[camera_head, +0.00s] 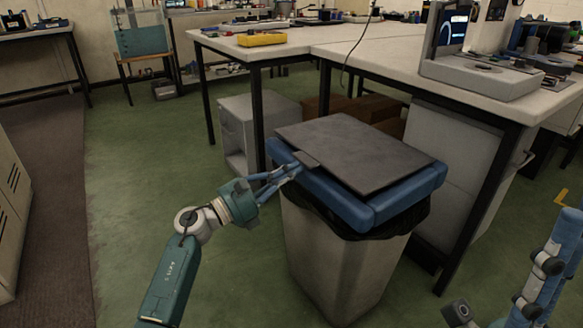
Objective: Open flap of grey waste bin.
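The grey waste bin (333,262) stands on the green floor with a blue rim (343,205) and a black liner showing below it. Its dark grey flap (355,150) lies flat over the top, closed, with a small tab (307,159) at its left edge. My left gripper (292,170) reaches in from the left with its fingertips at the rim beside this tab. Whether they touch or grip it I cannot tell. Blue jointed parts of my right arm or gripper (540,275) show at the lower right, cut off by the frame.
A white workbench (385,55) with dark legs stands behind and to the right of the bin. Grey cabinets (262,120) and brown boxes (365,107) sit under it. A yellow tray (262,39) lies on the bench. The green floor left of the bin is clear.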

